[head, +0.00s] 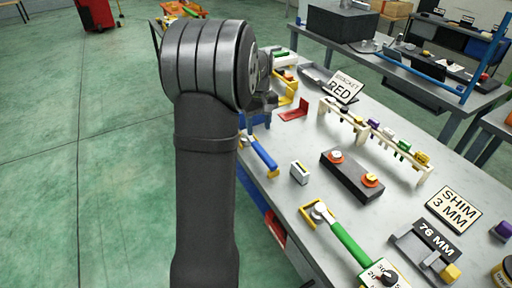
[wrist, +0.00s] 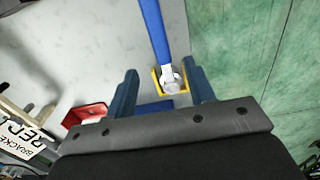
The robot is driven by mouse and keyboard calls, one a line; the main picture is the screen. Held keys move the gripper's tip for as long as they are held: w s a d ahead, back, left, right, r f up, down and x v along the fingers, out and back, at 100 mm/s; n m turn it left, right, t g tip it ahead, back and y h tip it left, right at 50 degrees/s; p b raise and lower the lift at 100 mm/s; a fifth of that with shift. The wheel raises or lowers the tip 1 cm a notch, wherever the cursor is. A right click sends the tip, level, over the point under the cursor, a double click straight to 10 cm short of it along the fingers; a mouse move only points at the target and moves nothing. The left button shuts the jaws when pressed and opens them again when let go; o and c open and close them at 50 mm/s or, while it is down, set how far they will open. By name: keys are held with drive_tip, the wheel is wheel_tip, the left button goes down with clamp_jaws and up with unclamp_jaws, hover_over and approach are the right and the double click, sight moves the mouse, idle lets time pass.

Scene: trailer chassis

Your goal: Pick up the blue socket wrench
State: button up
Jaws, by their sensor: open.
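The blue socket wrench (head: 262,153) lies near the table's left edge in the head view, its blue handle slanting down to the right. In the wrist view, its blue handle (wrist: 153,27) runs up out of frame and its grey head sits at a yellow bracket (wrist: 163,82). My gripper (wrist: 161,73) is open, with one dark blue finger on each side of the wrench head in the picture. Nothing is visibly gripped, and I cannot tell the height gap. In the head view my arm hides most of the gripper.
A green-handled wrench (head: 350,242) lies nearer on the table. A small white block (head: 299,172) and a dark block with orange rings (head: 352,174) are to the right. The table edge and green floor (wrist: 240,50) are close on the right.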

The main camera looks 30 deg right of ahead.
sight(258, 145)
drive_tip(key=f, duration=1.1)
drive_tip(key=shift+w+f, duration=0.2)
drive_tip(key=c, duration=1)
clamp_jaws()
drive_tip(key=shift+r, duration=0.15)
drive_tip(key=shift+w+r, duration=0.1)
drive_tip(key=shift+r, duration=0.5)
wheel_tip(258, 145, up, 3)
drive_tip(key=shift+f, duration=0.1)
drive_tip(key=s+d+r, duration=0.4)
drive_tip(key=s+r, duration=0.2)
drive_tip(key=s, duration=0.5)
drive_tip(key=shift+d+r, duration=0.25)
drive_tip(key=shift+r, duration=0.15)
